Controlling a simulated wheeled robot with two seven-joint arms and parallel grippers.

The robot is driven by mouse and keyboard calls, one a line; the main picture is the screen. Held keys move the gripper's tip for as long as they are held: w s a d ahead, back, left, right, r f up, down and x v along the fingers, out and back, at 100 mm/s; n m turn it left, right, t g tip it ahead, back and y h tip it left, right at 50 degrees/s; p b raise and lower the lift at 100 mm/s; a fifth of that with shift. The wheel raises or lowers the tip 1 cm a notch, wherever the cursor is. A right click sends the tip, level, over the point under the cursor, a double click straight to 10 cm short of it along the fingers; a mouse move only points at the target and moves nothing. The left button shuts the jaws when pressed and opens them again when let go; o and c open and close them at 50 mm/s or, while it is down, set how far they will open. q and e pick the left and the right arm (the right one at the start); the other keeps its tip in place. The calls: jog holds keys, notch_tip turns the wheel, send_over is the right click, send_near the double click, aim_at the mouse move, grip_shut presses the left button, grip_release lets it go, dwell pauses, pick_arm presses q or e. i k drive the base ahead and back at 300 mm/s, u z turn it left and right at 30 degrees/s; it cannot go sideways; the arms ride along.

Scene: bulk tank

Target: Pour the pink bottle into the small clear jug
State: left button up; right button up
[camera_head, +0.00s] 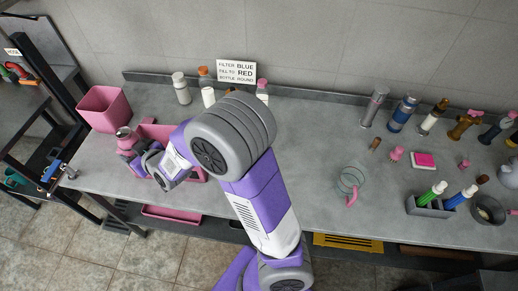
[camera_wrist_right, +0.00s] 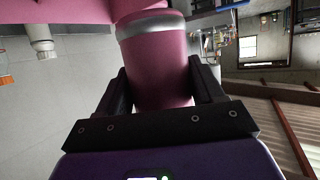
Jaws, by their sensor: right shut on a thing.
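The pink bottle (camera_head: 125,143), with a grey band near its top, is at the left of the bench in the head view. My right gripper (camera_head: 146,160) is shut on it. The right wrist view shows the pink bottle (camera_wrist_right: 157,70) between the two dark fingers. I cannot tell whether it touches what lies under it. A clear jug (camera_head: 348,181) with a pink handle stands right of my arm, near the bench's front edge, well apart from the bottle. My left gripper is not in view.
A pink bin (camera_head: 104,108) stands behind the bottle, and a pink tray (camera_head: 200,177) lies beside it, partly hidden by my arm. Several bottles line the back wall. A grey caddy (camera_head: 428,208) stands right of the jug. The bench between my arm and the jug is clear.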

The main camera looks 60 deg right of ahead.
aim_at(354, 175)
jog(key=k, duration=1.1)
jog(key=z, duration=1.45)
